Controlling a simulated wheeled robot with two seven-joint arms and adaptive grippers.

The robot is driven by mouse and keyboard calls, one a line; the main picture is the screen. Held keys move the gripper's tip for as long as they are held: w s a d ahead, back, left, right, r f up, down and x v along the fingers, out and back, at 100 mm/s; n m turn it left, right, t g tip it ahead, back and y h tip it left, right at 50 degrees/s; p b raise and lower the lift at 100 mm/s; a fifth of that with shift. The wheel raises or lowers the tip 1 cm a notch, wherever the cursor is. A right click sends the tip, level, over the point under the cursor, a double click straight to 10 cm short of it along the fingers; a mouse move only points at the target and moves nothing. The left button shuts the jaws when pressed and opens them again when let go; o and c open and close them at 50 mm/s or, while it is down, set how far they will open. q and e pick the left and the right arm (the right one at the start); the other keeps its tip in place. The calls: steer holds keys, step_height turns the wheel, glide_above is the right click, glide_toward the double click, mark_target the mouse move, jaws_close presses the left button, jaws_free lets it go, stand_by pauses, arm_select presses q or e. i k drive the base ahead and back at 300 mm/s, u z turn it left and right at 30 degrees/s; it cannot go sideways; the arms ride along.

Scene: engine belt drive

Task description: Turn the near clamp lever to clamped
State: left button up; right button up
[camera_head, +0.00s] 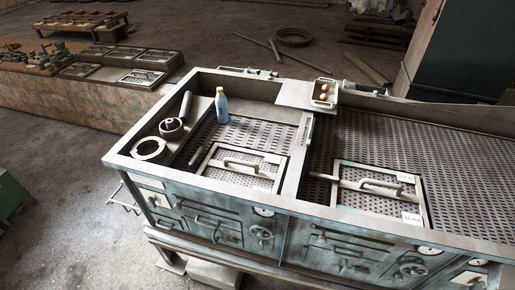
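Neither of my grippers shows in the head view. I cannot pick out a clamp lever or an engine belt drive for certain. A metal bench (190,184) fills the middle and right, with perforated plates sunk inside its raised rim. A left framed panel with a bar handle (240,163) and a right framed panel with a bar handle (380,187) lie on the plates. A narrow upright-looking bar (308,128) sits on the divider between them. I cannot tell whether any of these is the near clamp lever, nor its position.
A blue bottle (221,106) with a yellow cap stands in the left bay. A pale ring (148,149), a darker ring (171,128) and a tube (186,105) lie left of it. A small tray (324,102) with two round items rests on a ledge at the back.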

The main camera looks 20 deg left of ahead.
mark_target(195, 157)
steer(key=z, duration=0.85)
steer(key=k, duration=0.5)
steer(key=u, duration=2.75)
steer(key=i, duration=0.15)
steer(key=u, duration=0.1)
